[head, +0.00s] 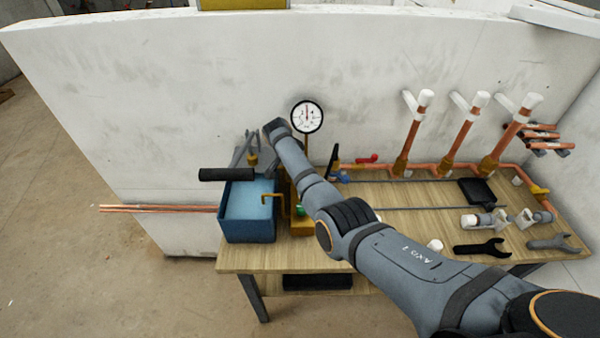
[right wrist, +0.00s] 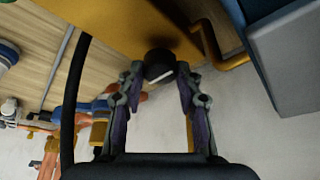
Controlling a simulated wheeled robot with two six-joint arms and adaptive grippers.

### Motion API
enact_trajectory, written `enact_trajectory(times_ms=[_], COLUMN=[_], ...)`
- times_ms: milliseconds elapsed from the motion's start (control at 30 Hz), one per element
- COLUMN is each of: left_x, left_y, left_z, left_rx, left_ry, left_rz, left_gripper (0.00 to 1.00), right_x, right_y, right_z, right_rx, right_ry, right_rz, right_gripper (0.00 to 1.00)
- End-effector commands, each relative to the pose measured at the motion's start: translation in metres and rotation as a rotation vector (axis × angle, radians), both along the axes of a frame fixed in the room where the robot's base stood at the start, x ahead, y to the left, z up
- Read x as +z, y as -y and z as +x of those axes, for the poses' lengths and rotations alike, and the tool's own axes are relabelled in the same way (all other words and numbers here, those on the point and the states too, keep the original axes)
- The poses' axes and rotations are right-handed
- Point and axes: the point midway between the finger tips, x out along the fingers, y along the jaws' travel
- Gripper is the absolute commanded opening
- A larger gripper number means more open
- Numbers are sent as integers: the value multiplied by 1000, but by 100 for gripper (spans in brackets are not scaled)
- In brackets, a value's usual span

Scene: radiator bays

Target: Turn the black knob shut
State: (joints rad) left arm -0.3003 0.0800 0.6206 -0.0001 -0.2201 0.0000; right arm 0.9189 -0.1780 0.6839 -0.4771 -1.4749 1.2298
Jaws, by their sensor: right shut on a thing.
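The black knob (right wrist: 158,63) shows in the right wrist view as a small dark cylinder with a white mark on its face, beside a yellow body (right wrist: 105,25). My right gripper (right wrist: 159,76) has one finger on each side of the knob and is shut on it. In the head view my right arm comes in from the lower right. Its gripper (head: 245,150) is above the blue water tank (head: 248,229), left of the round gauge (head: 307,117). I cannot make out the knob in the head view. My left gripper is not in view.
A black handle (head: 226,174) sticks out left over the tank. Capped copper risers (head: 465,131) and wrenches (head: 482,249) are on the right. White wall stands behind.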

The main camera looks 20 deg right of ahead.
Motion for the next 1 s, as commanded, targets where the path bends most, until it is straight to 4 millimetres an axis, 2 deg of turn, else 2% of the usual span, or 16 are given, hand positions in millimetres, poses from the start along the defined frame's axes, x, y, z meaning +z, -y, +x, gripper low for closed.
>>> enact_trajectory(times_ms=[267,300,433,767,867,1000], left_x=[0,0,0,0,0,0], left_y=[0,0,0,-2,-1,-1], left_z=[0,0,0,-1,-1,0], left_rx=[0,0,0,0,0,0], left_ry=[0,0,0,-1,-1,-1], left_rz=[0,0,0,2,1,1], left_gripper=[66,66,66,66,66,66], right_x=[0,0,0,2,13,43], right_y=[0,0,0,-1,-5,-17], right_z=[0,0,0,0,-2,-7], right_rx=[-1,-1,0,1,2,2], right_ry=[0,0,0,0,2,5], right_rz=[0,0,0,0,1,1], right_gripper=[3,39,56,57,57,57])
